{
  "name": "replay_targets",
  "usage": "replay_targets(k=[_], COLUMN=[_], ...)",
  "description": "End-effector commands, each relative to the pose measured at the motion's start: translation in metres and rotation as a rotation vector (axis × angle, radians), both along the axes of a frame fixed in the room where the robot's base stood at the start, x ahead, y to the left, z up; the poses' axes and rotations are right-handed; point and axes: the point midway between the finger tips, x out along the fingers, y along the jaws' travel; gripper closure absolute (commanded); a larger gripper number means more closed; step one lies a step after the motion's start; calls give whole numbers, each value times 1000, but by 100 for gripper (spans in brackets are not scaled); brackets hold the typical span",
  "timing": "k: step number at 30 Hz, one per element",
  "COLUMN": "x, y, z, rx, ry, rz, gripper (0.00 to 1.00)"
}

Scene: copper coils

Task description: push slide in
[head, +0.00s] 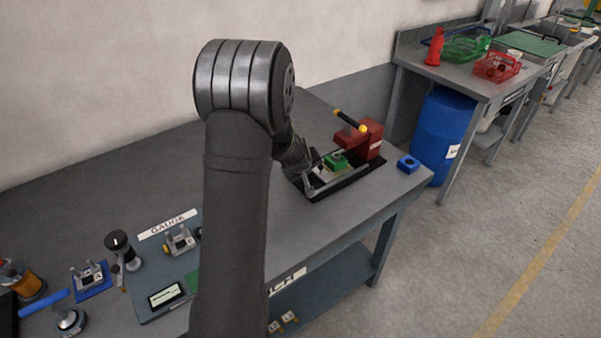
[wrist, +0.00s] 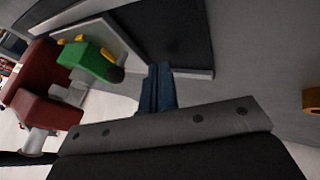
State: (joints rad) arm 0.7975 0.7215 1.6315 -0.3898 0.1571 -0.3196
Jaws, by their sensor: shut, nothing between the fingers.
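The red press (head: 372,140) stands on a black base at the far right end of the bench, with a black and yellow handle. A green block (head: 336,160) sits on the pale slide (head: 337,174) in front of it. In the wrist view, the green block (wrist: 88,62) and red press (wrist: 42,88) are at the left, and the pale slide (wrist: 130,50) runs beside a dark plate. My gripper (wrist: 160,72) is shut and empty. Its fingertips are at the slide's near edge; I cannot tell whether they touch. In the head view my arm partly hides this end.
A gauge station (head: 178,240) and several small fixtures stand at the front left. A blue barrel (head: 440,130) is beyond the bench end. The bench centre behind my arm is partly hidden.

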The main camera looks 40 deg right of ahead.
Motion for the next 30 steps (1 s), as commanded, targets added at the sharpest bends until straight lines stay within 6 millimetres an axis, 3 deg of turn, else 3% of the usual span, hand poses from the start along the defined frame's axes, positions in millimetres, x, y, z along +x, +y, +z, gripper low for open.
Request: replay_targets(k=[17, 30], x=[0, 0], y=[-8, -54], z=[0, 0], rx=[0, 1], ry=[0, 0], rz=[0, -1], gripper=[100, 100])
